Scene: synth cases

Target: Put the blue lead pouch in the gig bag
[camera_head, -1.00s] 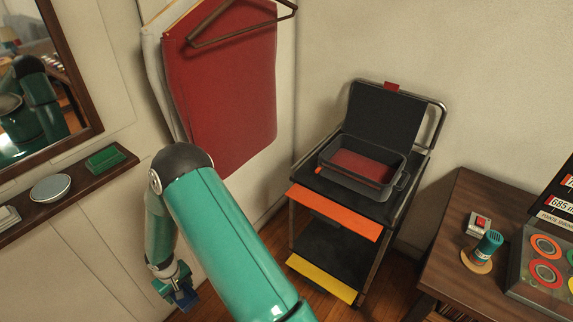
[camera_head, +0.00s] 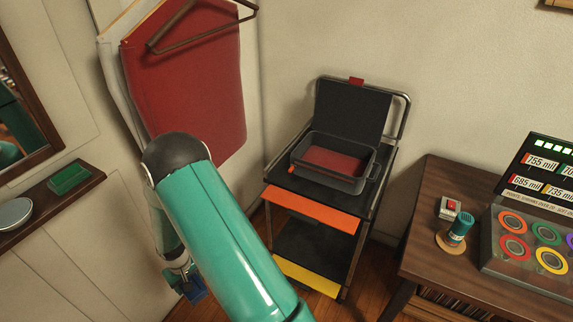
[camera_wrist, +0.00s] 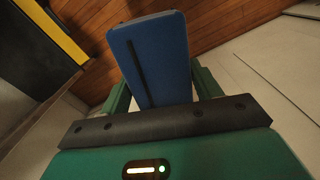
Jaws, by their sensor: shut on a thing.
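The blue lead pouch (camera_wrist: 152,55) is held between the green fingers of my gripper (camera_wrist: 162,86) in the wrist view. It is flat, with a dark slit along its face. In the head view the pouch (camera_head: 197,293) shows small at the lower left, and my gripper (camera_head: 184,276) hangs low, left of my arm. The gig bag (camera_head: 345,172) appears to be the dark open case with a red lining on the cart's top shelf. Its dark lid (camera_head: 352,110) stands up at the back. My gripper is left of the cart and below the bag.
The cart has an orange-edged shelf (camera_head: 312,210) and a yellow-edged one (camera_head: 306,278). A wooden table (camera_head: 430,225) at right carries a teal canister (camera_head: 459,229), a red-button box (camera_head: 450,208) and a panel with coloured rings. A wall shelf (camera_head: 55,206) and hanging red cloth (camera_head: 190,80) are at left.

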